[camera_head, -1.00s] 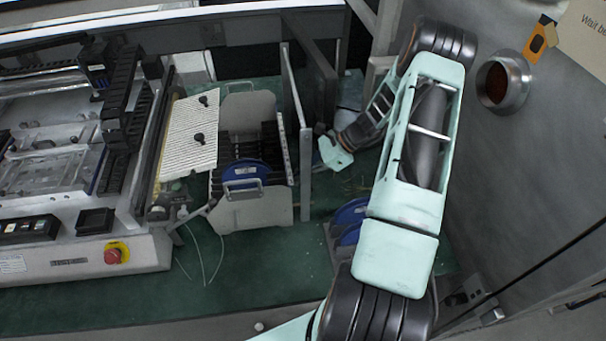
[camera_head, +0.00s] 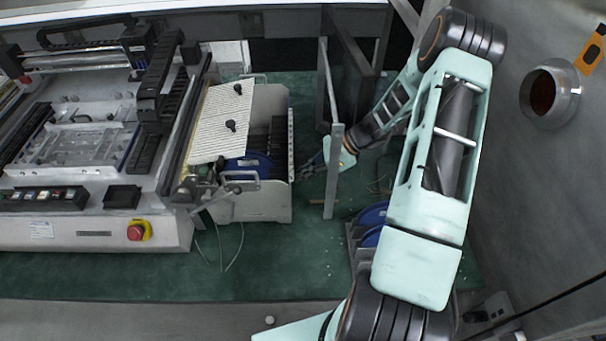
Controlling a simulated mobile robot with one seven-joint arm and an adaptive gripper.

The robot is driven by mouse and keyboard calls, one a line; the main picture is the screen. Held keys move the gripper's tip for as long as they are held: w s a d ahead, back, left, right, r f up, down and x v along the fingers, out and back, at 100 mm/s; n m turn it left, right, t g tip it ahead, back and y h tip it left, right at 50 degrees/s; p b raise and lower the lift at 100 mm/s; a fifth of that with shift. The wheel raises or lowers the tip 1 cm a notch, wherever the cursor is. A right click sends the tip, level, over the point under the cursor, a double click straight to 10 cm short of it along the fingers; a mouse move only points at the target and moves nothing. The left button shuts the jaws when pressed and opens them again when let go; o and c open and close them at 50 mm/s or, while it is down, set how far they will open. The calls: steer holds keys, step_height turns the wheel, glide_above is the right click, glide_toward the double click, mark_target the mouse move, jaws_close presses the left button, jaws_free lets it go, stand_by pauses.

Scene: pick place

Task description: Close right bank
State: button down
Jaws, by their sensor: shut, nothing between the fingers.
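The right bank (camera_head: 272,212) is a grey metal feeder cart with blue reels and a front handle (camera_head: 238,181). It stands on the green floor against the right side of the machine (camera_head: 95,230). Part of its left side is hidden under a striped plate (camera_head: 215,130) with two black knobs. My gripper (camera_head: 303,172) is shut and empty, with its dark fingers at the right wall of the bank. The fingertips look to be at or touching that wall; exact contact is too small to tell. A metal upright (camera_head: 333,165) partly hides my gripper.
The metal upright and a dark panel stand close around my forearm. Another unit with blue reels (camera_head: 371,213) sits partly behind my arm. A grey wall (camera_head: 540,190) with a round port is at the right. Green floor (camera_head: 290,275) is clear in front.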

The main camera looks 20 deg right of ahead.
steer(key=shift+a+r, duration=0.15)
steer(key=shift+a, duration=0.2)
